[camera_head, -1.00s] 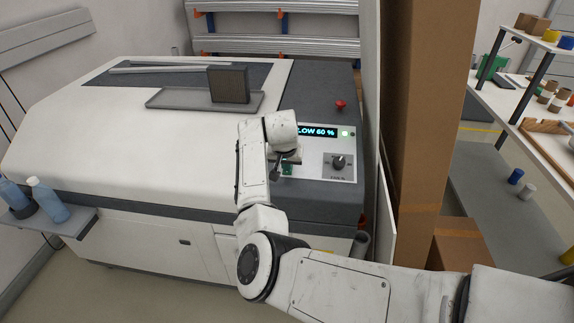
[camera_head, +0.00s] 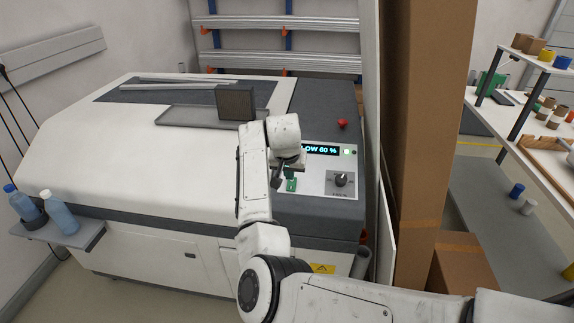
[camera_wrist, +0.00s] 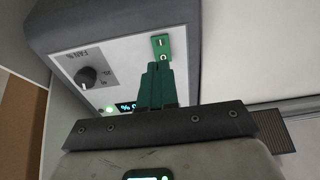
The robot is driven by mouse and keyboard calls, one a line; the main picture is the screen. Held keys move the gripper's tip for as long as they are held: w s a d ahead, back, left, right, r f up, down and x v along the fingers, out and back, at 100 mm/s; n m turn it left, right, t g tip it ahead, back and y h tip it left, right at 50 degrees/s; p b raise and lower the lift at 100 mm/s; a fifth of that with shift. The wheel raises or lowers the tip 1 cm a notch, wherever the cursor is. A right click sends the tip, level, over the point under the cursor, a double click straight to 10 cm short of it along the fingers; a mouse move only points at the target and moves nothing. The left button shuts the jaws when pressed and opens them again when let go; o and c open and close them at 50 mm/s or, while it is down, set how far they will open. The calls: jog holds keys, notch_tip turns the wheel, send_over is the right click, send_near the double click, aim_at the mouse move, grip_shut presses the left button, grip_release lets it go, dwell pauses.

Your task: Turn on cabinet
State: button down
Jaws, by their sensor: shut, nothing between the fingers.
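The cabinet (camera_head: 150,150) is a large white machine with a grey right end and a light control panel (camera_head: 318,185). A green plate with a small switch (camera_head: 291,186) sits at the panel's left; it also shows in the wrist view (camera_wrist: 163,46). My gripper (camera_head: 277,182) is just left of this plate in the head view. In the wrist view my gripper (camera_wrist: 155,68) has its dark green fingers together, with tips near the plate's lower end. I cannot tell whether they touch it. Nothing is held. The switch's exact position is too small to tell.
The panel has a black knob (camera_head: 341,180), a lit display (camera_head: 322,149) reading 60 % and a lit green lamp (camera_head: 347,152). A red button (camera_head: 342,123) stands behind. A tall cardboard piece (camera_head: 408,130) rises to the right. Bottles (camera_head: 60,213) stand on a side shelf at left.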

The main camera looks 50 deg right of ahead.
jog(key=a+b+v, duration=0.1)
jog(key=v, duration=0.6)
jog(key=shift+s+f, duration=0.25)
jog(key=shift+s, duration=0.1)
jog(key=s+a+f+n+b, duration=0.1)
jog(key=s+a+f+n, duration=0.2)
jog(key=s+f, duration=0.45)
jog(key=s+a+f+n+b, duration=0.1)
jog(key=s+a+f+n, duration=0.25)
jog(key=s+f, duration=0.35)
jog(key=s+a+f+n+y, duration=0.2)
jog(key=s+a+f, duration=0.3)
jog(key=s+a, duration=0.2)
jog(key=s+a+f+n+g+y+b, duration=0.1)
jog(key=s+a+f+n+y, duration=0.1)
jog(key=s+a+f, duration=0.3)
jog(key=s+a, duration=0.3)
jog(key=a, duration=0.1)
jog(key=shift+s+a+n, duration=0.2)
jog(key=shift+s+n, duration=0.1)
jog(key=shift+n, duration=0.05)
